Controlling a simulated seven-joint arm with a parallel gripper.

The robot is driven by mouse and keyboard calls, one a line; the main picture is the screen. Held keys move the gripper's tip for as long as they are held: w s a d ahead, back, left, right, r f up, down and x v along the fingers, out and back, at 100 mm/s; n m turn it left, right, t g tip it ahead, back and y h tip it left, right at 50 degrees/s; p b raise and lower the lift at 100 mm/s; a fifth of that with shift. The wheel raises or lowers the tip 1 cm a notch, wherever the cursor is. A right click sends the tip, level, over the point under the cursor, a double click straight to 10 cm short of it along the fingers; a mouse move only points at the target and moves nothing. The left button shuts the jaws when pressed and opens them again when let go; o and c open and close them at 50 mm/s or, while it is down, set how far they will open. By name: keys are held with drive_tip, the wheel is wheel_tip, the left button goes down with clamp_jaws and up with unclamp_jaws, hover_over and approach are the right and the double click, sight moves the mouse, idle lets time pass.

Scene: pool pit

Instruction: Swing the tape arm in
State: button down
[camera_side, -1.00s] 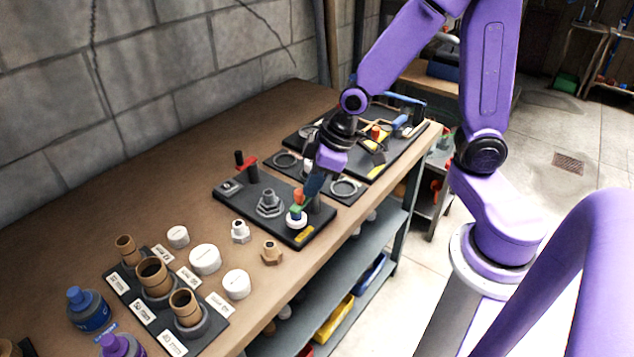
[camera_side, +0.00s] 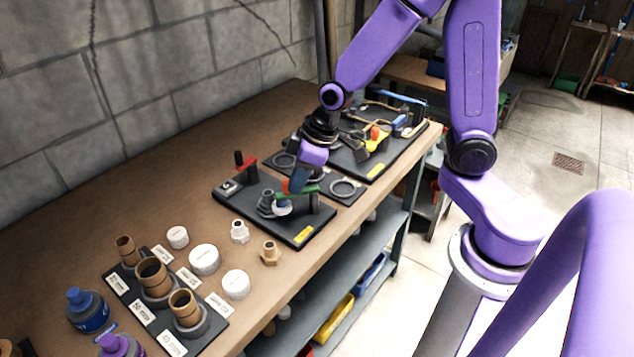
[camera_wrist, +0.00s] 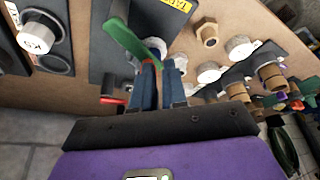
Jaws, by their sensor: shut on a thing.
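The green tape arm (camera_side: 310,189) reaches from a post at the right end of the dark board (camera_side: 228,203) towards the grey threaded fitting (camera_side: 264,201). Its orange knob (camera_side: 286,186) and white tape roll (camera_side: 282,208) are close beside the fitting; I cannot tell if they touch. My gripper (camera_side: 294,186) points down over the knob end and is shut on it. In the wrist view the green arm (camera_wrist: 128,43) runs to my gripper's fingertips (camera_wrist: 160,66), with the knob mostly hidden between the blue-grey fingers.
A red-handled clamp (camera_side: 247,165) stands on the board's far left; its red handle (camera_wrist: 112,100) is left of my fingers in the wrist view. A white fitting (camera_side: 240,231) and a brass fitting (camera_side: 270,252) stand in front. A ring board (camera_side: 344,190) lies behind right.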

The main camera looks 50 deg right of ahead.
drive_tip(key=shift+w+a, duration=0.4)
drive_tip(key=shift+a, duration=0.05)
idle(0.3)
drive_tip(key=s+r, duration=0.7)
drive_tip(key=r, duration=0.2)
drive_tip(key=shift+s+a+r, duration=0.25)
drive_tip(key=shift+s+a, duration=0.05)
drive_tip(key=shift+a, duration=0.15)
idle(0.5)
